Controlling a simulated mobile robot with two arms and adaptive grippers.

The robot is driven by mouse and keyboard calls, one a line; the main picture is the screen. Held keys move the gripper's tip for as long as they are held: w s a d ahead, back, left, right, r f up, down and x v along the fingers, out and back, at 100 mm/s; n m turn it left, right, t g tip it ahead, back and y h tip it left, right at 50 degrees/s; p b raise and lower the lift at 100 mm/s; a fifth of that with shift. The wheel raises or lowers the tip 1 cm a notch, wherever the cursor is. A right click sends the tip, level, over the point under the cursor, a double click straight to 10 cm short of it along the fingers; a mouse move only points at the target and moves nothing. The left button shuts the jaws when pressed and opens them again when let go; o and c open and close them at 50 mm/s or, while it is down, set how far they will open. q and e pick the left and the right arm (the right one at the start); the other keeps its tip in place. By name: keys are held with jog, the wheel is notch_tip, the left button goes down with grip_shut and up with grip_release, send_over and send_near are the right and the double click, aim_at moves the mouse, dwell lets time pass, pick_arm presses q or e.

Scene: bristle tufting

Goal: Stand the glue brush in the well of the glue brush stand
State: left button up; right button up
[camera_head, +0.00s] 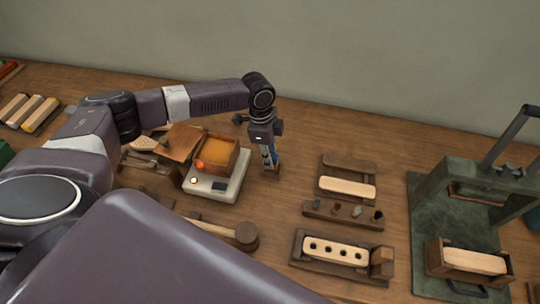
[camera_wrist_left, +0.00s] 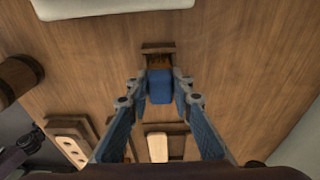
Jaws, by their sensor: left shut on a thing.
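My left gripper (camera_head: 268,150) points down at the middle of the bench. Its blue-linked fingers (camera_wrist_left: 161,80) are shut on the glue brush, whose blue handle (camera_wrist_left: 160,92) shows between the fingertips in the left wrist view. The small brown wooden glue brush stand (camera_wrist_left: 158,48) lies just beyond the handle there; in the head view the stand (camera_head: 272,173) is right below the gripper. The brush's lower end is hidden, so I cannot tell whether it is inside the well.
A mallet (camera_head: 246,236) lies in front. A drilled brush block (camera_head: 336,250), a small rack (camera_head: 343,214) and a green press (camera_head: 425,200) stand to the right.

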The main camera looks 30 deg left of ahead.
pick_arm(q)
jog(key=shift+f+b, duration=0.35)
jog(key=shift+f, duration=0.55)
jog(key=shift+f, duration=0.25)
dwell(0.4)
jog(key=o, duration=1.1)
jog(key=shift+o, duration=0.5)
jog(key=shift+o, duration=1.4)
jog(key=shift+r+p, duration=3.5)
jog(key=shift+p, duration=0.2)
